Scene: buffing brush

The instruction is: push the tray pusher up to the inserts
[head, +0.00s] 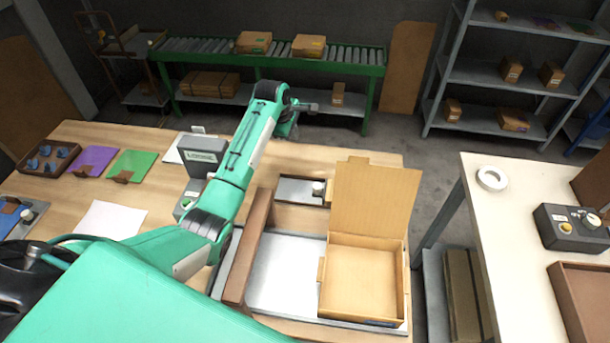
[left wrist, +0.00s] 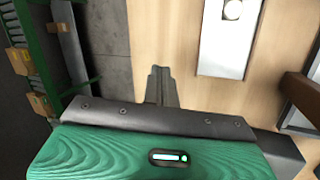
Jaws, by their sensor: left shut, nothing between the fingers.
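My left gripper (head: 312,107) reaches past the far edge of the wooden table, above the floor gap before the conveyor. Its fingers are shut and empty, and they also show over the table edge in the left wrist view (left wrist: 161,86). A small metal plate with a pale knob (head: 318,187) lies behind the open carton (head: 362,280); the plate also shows in the left wrist view (left wrist: 228,52), apart from the fingers. A brown upright bar (head: 250,245) stands left of the carton. I cannot tell for certain which part is the tray pusher or which are the inserts. My right gripper is out of view.
The carton stands on a metal sheet (head: 285,270), its lid raised. A grey device (head: 203,158) is partly behind my left arm. Purple (head: 95,160) and green (head: 133,164) sheets and a brown tray (head: 30,170) lie at the left. A green conveyor (head: 270,57) stands behind.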

